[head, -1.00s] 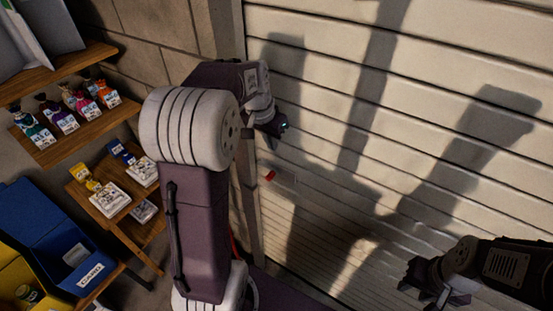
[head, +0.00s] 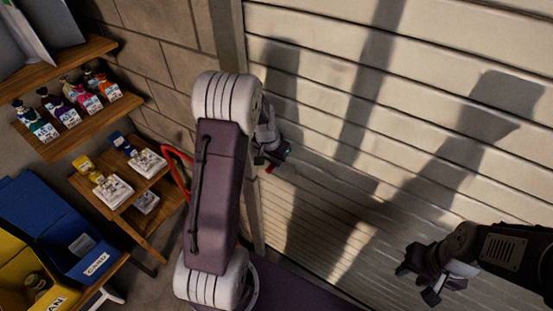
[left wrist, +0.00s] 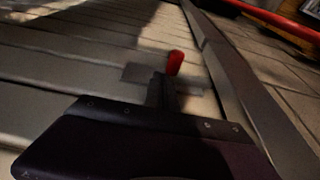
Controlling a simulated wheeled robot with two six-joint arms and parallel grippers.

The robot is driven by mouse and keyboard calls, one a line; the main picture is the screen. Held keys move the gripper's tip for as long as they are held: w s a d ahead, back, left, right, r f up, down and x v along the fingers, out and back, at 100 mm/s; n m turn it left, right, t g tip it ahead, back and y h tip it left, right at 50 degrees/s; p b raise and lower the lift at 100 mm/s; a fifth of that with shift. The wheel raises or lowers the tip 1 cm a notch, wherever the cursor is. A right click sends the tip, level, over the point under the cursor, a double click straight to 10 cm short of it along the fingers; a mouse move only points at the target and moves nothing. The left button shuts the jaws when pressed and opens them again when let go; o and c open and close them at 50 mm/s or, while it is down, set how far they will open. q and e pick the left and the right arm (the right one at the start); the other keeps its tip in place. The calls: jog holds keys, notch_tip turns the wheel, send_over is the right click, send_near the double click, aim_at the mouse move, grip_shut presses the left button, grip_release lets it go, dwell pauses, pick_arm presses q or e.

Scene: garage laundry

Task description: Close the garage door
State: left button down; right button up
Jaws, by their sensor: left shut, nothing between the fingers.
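The garage door (head: 330,110) is a large pale slatted panel filling the right of the head view. A small red handle (head: 269,170) near its left edge is mostly hidden behind my left gripper (head: 274,158). In the left wrist view, the red handle (left wrist: 175,62) stands out from a plate on the slats, just beyond the fingertips of the left gripper (left wrist: 162,88). The left gripper is shut and empty; whether it touches the handle is unclear. My right gripper (head: 418,282) looks open and empty in front of the door at lower right.
A door frame post (head: 233,60) runs along the door's left edge. Left of it are wooden shelves (head: 70,128) with bottles and boxes, a blue bin (head: 45,225) and a yellow bin (head: 12,270). A red bar (head: 178,155) shows beside my left arm.

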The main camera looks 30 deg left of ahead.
aim_at(271, 167)
pick_arm(q)
notch_tip(271, 167, down, 14)
jog(key=b, duration=1.3)
jog(key=shift+f+b, duration=0.3)
jog(key=shift+b, duration=0.05)
jog(key=shift+r, duration=0.25)
jog(key=shift+r+p, duration=0.15)
jog(key=shift+p, duration=0.2)
notch_tip(271, 167, up, 4)
jog(key=p, duration=0.3)
jog(key=shift+w+d+p, duration=0.1)
jog(key=shift+p, duration=0.3)
jog(key=b+v, duration=0.1)
jog(key=v, duration=0.8)
jog(key=shift+s+r, duration=0.35)
jog(key=shift+s, duration=0.05)
